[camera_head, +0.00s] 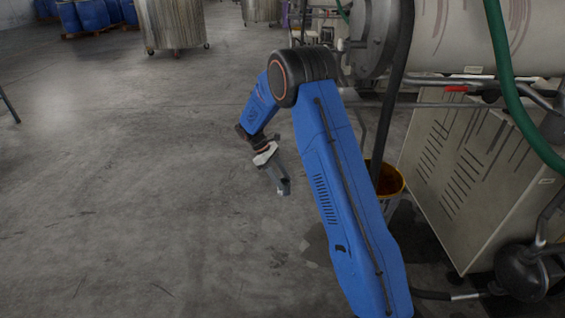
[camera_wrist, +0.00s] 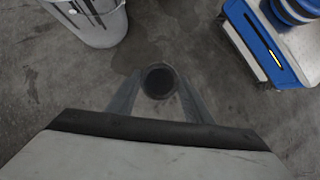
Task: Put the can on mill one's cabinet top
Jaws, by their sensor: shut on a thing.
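My gripper (camera_head: 279,183) hangs over open floor left of my blue arm in the head view, pointing down. In the wrist view its two grey fingers (camera_wrist: 159,92) are shut on the can (camera_wrist: 159,82), seen end-on as a dark round shape with a grey rim. In the head view the can is hard to tell apart from the fingers. A beige vented cabinet (camera_head: 460,165) stands at the right, below a big pale mill drum (camera_head: 455,35). Its top is mostly hidden by pipes and hoses, and no number shows on it.
A yellow bucket (camera_head: 392,180) stands behind my arm beside the cabinet. A green hose (camera_head: 512,85) and a dark hose (camera_head: 393,95) hang before the mill. A steel tank (camera_head: 172,25) and blue drums (camera_head: 93,14) stand far back.

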